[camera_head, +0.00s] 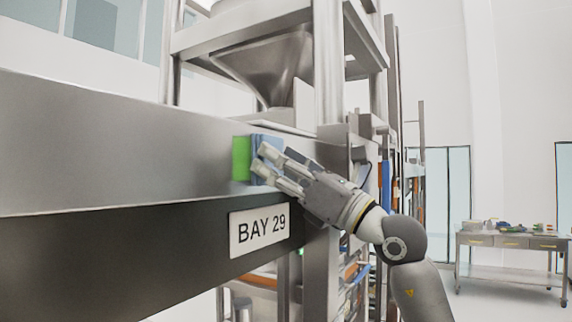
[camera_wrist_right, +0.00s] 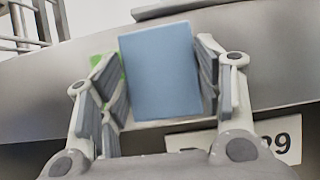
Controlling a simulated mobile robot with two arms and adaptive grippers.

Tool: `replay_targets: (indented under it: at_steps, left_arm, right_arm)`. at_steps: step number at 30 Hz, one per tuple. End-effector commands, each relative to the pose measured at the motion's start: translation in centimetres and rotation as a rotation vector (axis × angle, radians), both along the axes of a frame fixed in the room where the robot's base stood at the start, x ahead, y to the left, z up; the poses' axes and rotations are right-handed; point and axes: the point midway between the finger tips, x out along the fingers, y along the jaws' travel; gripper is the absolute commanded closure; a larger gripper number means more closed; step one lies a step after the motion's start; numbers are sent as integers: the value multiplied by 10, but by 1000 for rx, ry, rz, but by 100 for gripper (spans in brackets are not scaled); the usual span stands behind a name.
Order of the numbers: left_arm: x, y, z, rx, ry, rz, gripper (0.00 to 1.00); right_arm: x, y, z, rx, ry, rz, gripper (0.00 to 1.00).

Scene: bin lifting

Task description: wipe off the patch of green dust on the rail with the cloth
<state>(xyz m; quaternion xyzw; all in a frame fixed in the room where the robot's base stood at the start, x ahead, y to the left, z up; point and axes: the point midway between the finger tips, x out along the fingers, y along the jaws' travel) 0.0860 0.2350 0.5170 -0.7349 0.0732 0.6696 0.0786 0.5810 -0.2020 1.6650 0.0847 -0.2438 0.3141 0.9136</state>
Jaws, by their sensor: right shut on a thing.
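The green dust patch (camera_head: 241,159) is a bright green upright rectangle on the face of the grey metal rail (camera_head: 120,150). The blue cloth (camera_head: 262,150) is a flat block at the right edge of the patch, against or very near the rail face; I cannot tell if it touches. My right gripper (camera_head: 262,163) is shut on the cloth. In the right wrist view the cloth (camera_wrist_right: 161,70) sits between the two fingers, and a strip of green (camera_wrist_right: 97,60) shows behind the left finger. Part of the patch may be hidden by the cloth. My left gripper is not in view.
A "BAY 29" sign (camera_head: 259,229) hangs on the dark beam below the rail. A metal frame with a hopper (camera_head: 270,65) stands behind the rail. A worktable (camera_head: 510,240) with small items stands far right, with open floor before it.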

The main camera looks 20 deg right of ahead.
Motion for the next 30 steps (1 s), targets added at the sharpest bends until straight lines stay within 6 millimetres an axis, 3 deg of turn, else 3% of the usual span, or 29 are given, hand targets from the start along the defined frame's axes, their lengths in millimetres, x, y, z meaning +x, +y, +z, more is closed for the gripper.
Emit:
replay_targets:
  at_steps: [30]
  left_arm:
    - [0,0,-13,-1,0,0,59]
  right_arm:
    - [-45,58,-1,-3,0,4,59]
